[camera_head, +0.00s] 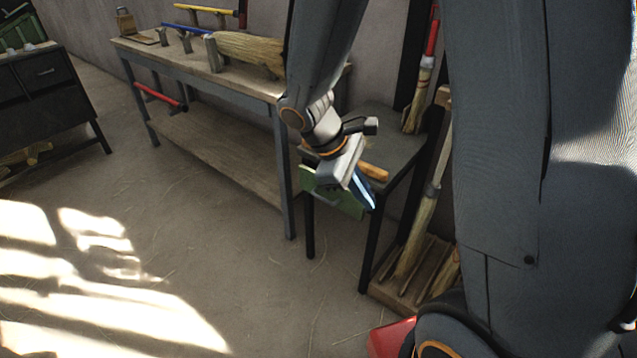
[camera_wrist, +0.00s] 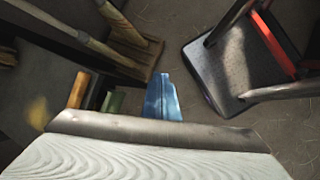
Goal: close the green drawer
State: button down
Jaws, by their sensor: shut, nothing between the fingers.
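The green drawer (camera_head: 350,207) is at the front of a small dark side table (camera_head: 393,150). Its green front shows around and below my gripper, with a handle on it, and seems to stand out from the table; how far is hard to tell. In the wrist view a green piece of it (camera_wrist: 113,101) shows left of my fingers. My gripper (camera_head: 369,201) is shut and empty, its blue fingers pointing down in front of the table and beside the drawer's right part. The fingers also show in the wrist view (camera_wrist: 162,97). My wrist hides part of the drawer.
An orange-brown wooden piece (camera_head: 374,172) lies by the drawer. Brooms (camera_head: 417,226) stand in a wooden rack at right. A long workbench (camera_head: 205,78) is at left. A dark-seated stool (camera_wrist: 240,68) shows in the wrist view. Floor at left is clear.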

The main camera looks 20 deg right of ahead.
jog(key=w+a+f+n+t+h, duration=0.2)
jog(key=w+a+f+n, duration=0.1)
jog(key=w+n, duration=0.15)
jog(key=w+a+f+n+t+h, duration=0.2)
jog(key=w+a+f+n, duration=0.15)
jog(key=w, duration=0.25)
jog(key=n+t, duration=0.5)
jog(key=n, duration=0.2)
send_near(315, 182)
jog(key=d, duration=0.6)
jog(key=shift+w+f+b, duration=0.1)
jog(key=shift+w+b, duration=0.15)
jog(key=shift+b, duration=0.15)
jog(key=shift+d, duration=0.1)
jog(key=shift+w+d+b, duration=0.3)
jog(key=shift+w+d, duration=0.4)
jog(key=shift+d, duration=0.25)
